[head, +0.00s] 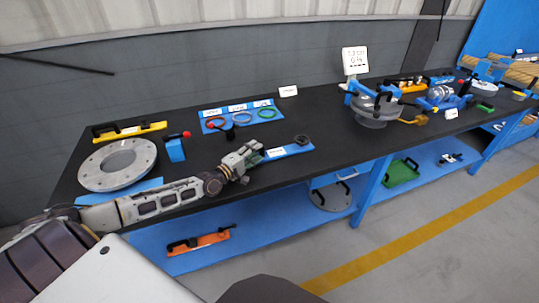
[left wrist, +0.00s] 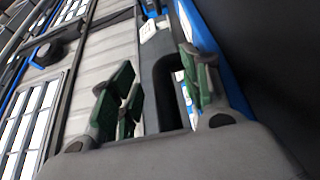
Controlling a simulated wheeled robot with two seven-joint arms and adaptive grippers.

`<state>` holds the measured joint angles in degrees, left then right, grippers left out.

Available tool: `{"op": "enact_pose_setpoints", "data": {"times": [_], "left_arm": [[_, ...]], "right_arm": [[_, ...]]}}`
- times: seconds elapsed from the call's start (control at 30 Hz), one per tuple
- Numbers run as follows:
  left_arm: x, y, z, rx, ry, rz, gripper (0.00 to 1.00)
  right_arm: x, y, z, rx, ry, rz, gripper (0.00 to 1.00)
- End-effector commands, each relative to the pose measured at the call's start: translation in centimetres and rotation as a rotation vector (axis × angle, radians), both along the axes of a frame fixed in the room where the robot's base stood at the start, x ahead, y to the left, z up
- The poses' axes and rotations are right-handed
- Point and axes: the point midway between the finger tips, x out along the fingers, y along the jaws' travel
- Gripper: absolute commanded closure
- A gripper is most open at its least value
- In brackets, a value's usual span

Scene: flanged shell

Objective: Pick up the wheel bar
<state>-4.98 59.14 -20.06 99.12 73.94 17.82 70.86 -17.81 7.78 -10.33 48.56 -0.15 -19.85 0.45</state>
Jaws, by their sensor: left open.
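A blue holder (head: 275,154) with a white label lies near the table's front edge, with a small dark part (head: 302,140) at its right end. I cannot tell for certain which piece is the wheel bar. My left gripper (head: 250,162) is open at the left end of this holder. A blue edge (left wrist: 238,92) runs behind the right finger. My right gripper is out of view.
A grey flanged ring (head: 118,163), a yellow holder (head: 130,129) and a blue block with a red knob (head: 175,149) lie at the left. Coloured rings (head: 240,117) lie behind. A flanged shell (head: 376,107) stands at the right. Bare black tabletop (head: 320,112) lies between.

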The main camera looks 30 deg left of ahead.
Motion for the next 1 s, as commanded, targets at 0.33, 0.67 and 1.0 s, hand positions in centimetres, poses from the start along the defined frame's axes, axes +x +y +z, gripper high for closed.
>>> {"op": "enact_pose_setpoints", "data": {"times": [0.33, 0.67, 1.0], "left_arm": [[0.65, -0.22, 0.02, 0.0, -0.001, -0.001, 0.53], [0.63, -0.21, 0.01, 0.0, 0.0, -0.001, 0.53], [0.62, -0.19, 0.01, 0.0, 0.0, -0.001, 0.94]], "right_arm": [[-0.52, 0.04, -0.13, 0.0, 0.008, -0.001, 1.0], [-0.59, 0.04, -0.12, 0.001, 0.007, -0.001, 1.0], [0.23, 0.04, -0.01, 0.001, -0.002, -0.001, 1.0]]}}
